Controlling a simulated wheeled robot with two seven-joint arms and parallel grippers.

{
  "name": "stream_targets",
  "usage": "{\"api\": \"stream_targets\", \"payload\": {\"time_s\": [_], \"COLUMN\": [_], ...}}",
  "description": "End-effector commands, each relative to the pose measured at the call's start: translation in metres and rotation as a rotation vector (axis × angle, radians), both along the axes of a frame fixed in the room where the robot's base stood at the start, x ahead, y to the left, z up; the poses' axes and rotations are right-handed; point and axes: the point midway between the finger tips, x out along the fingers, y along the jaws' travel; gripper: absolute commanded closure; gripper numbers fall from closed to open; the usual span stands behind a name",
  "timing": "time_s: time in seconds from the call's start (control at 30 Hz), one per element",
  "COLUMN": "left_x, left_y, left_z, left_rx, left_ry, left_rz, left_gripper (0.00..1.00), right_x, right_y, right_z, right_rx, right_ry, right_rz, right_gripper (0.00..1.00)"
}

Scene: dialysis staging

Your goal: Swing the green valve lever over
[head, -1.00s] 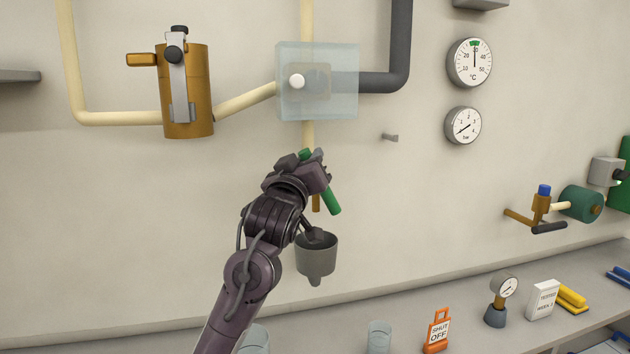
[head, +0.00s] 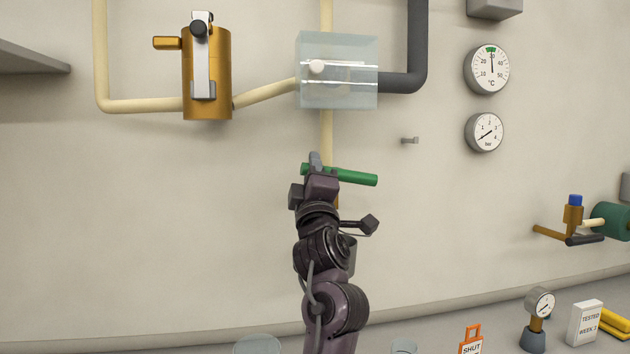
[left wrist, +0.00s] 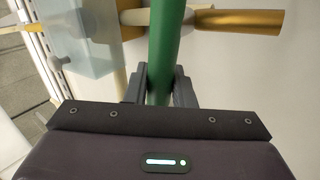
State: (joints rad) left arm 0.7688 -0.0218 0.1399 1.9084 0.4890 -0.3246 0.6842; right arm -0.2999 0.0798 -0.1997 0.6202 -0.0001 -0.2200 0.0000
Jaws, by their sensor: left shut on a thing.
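The green valve lever (head: 350,176) lies nearly level in the head view, its right end slightly lower, in front of the cream vertical pipe below the clear box. My left gripper (head: 314,170) is shut on the lever near its left end. In the left wrist view the lever (left wrist: 165,40) runs between the two dark fingers (left wrist: 159,88), one on each side. The lever's pivot is mostly hidden behind my gripper. My right gripper is not in view.
A clear box (head: 350,92) with a white knob is above the lever. A brass canister (head: 220,75) hangs to its left. A small peg (head: 410,141) and two gauges (head: 486,69) (head: 484,132) are to the right. The wall between the lever and the brass side valve (head: 572,216) is clear.

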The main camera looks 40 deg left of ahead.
Motion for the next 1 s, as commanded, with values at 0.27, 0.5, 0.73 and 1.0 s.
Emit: {"api": "stream_targets", "payload": {"time_s": [0.27, 0.5, 0.73, 1.0], "left_x": [0.001, 0.001, 0.001, 0.001], "left_y": [0.001, 0.001, 0.002, 0.002], "left_z": [-0.013, -0.014, -0.015, -0.015], "left_rx": [-0.098, -0.130, -0.138, -0.140], "left_ry": [-0.102, -0.141, -0.150, -0.148], "left_rz": [-0.002, -0.001, 0.000, 0.000], "left_gripper": [1.00, 1.00, 1.00, 0.71], "right_x": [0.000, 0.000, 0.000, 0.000], "right_y": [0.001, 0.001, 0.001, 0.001], "right_z": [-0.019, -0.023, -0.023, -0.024], "right_rx": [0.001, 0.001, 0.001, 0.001], "right_ry": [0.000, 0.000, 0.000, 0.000], "right_rz": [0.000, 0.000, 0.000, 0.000], "right_gripper": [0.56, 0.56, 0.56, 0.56]}}
